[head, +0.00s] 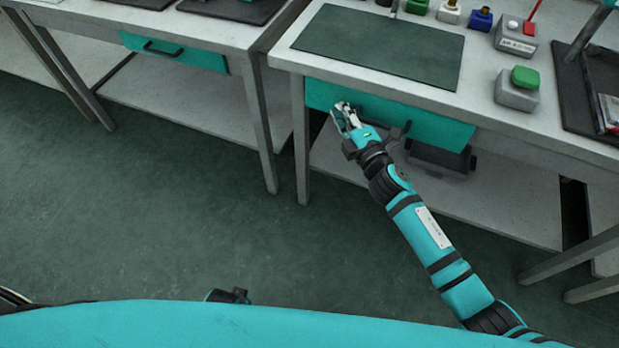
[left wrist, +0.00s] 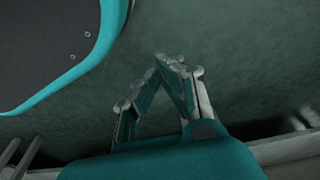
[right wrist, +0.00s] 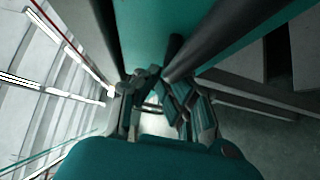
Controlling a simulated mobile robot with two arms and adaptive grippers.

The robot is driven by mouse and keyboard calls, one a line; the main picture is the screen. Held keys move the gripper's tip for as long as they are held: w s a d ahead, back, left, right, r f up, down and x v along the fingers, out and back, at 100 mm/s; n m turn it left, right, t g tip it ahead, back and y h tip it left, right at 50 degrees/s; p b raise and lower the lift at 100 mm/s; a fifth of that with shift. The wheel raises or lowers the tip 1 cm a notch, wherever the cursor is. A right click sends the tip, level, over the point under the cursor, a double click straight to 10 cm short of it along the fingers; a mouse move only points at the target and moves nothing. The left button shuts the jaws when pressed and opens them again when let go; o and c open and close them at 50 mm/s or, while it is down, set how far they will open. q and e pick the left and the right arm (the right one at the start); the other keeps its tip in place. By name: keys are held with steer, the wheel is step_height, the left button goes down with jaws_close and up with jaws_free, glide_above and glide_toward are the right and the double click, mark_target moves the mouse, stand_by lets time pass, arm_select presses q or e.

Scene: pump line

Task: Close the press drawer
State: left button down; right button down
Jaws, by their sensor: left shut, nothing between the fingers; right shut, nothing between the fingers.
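The teal drawer front (head: 440,131) sits under the top of the right-hand bench and looks flush or nearly so; I cannot tell if a small gap remains. Its dark handle (head: 398,130) is partly behind my right arm. My right gripper (head: 343,112) is shut and empty in front of the drawer's left part. In the right wrist view, the shut fingers (right wrist: 160,80) are close to the teal front (right wrist: 147,28) and a dark bar (right wrist: 225,38); contact is unclear. My left gripper (left wrist: 170,65) is shut and empty over the floor.
A green mat (head: 380,45), a grey box with a green button (head: 518,88) and small coloured parts stand on the right bench. A dark bin (head: 440,158) is on its lower shelf. A left bench has another teal drawer (head: 180,52). The floor (head: 150,200) in front is clear.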

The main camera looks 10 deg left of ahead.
mark_target(351, 103)
steer(key=shift+w+d, duration=0.2)
steer(key=shift+w, duration=0.4)
steer(key=shift+w+d, duration=0.15)
steer(key=shift+w, duration=0.45)
steer(key=shift+w+d, duration=0.2)
steer(key=shift+w, duration=0.45)
arm_select(q)
steer(key=shift+w+a+r, duration=0.1)
steer(key=shift+w+r, duration=0.2)
steer(key=shift+r, duration=0.3)
steer(key=shift+w+a+r, duration=0.1)
steer(key=shift+w+r, duration=0.2)
steer(key=shift+r, duration=0.25)
arm_select(e)
steer(key=shift+w+r, duration=0.1)
steer(key=shift+r, duration=0.05)
arm_select(q)
steer(key=shift+d, duration=0.1)
arm_select(e)
steer(key=shift+d+r, duration=0.1)
